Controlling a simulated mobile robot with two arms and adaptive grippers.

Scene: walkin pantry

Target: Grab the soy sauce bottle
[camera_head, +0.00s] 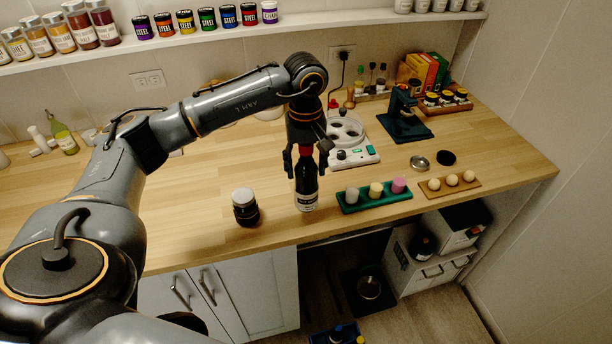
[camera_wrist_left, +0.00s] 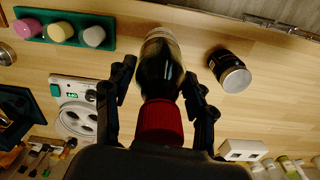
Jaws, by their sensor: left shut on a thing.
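The soy sauce bottle (camera_head: 306,186) is dark with a red cap and a pale label, and stands upright near the counter's front edge. My left gripper (camera_head: 305,162) comes down over it from above, its fingers shut on the bottle's upper part. In the left wrist view the bottle (camera_wrist_left: 160,75) lies between the two fingers (camera_wrist_left: 160,95), with its red cap closest to the camera. Whether its base touches the counter I cannot tell for sure. My right gripper is not in view.
A dark jar (camera_head: 245,208) stands left of the bottle. A green tray (camera_head: 375,203) with small cups is close on the right. A white appliance (camera_head: 355,156) is behind. The wooden counter (camera_head: 190,215) is clear further left.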

